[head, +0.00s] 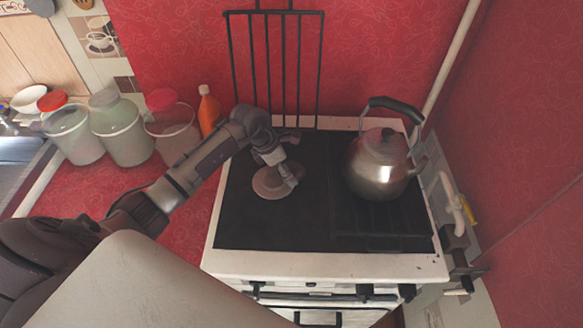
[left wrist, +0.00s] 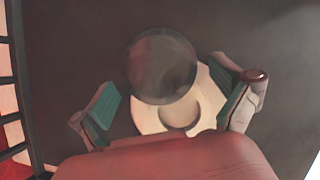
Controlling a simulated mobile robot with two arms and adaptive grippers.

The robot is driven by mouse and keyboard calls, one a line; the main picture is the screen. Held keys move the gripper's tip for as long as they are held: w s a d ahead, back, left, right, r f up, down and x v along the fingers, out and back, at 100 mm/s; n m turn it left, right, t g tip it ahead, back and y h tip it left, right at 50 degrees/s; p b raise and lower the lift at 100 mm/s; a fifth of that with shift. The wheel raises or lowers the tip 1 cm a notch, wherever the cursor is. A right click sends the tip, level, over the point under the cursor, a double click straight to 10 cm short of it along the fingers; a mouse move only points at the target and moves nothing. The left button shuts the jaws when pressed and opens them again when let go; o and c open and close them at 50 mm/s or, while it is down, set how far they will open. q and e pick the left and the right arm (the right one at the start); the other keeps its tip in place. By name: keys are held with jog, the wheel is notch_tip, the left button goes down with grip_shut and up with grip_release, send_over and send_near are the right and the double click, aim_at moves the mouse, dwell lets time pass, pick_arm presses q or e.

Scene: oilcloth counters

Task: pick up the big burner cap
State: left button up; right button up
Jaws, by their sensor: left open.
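A flat round grey-brown piece (head: 265,186), which looks like the big burner cap, lies on the left half of the dark stove top. My left gripper (head: 282,172) is over it, pointing down. In the left wrist view a round, dark, glossy disc (left wrist: 162,66) overlaps a cream ring-like piece (left wrist: 208,92); I cannot tell which of these is the cap. My left gripper (left wrist: 170,104) is open, its teal pads on either side of the pieces, with nothing clearly gripped. Whether a pad touches the cream piece is unclear. My right gripper is not in view.
A steel kettle (head: 380,165) stands on the right half of the stove (head: 325,262). A black rack (head: 275,60) rises behind the stove. Several jars, one with a red lid (head: 160,99), and an orange bottle (head: 209,112) stand left on the red counter. The stove's front left is clear.

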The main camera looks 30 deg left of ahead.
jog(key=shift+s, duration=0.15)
pick_arm(q)
jog(key=shift+c, duration=1)
jog(key=c, duration=1)
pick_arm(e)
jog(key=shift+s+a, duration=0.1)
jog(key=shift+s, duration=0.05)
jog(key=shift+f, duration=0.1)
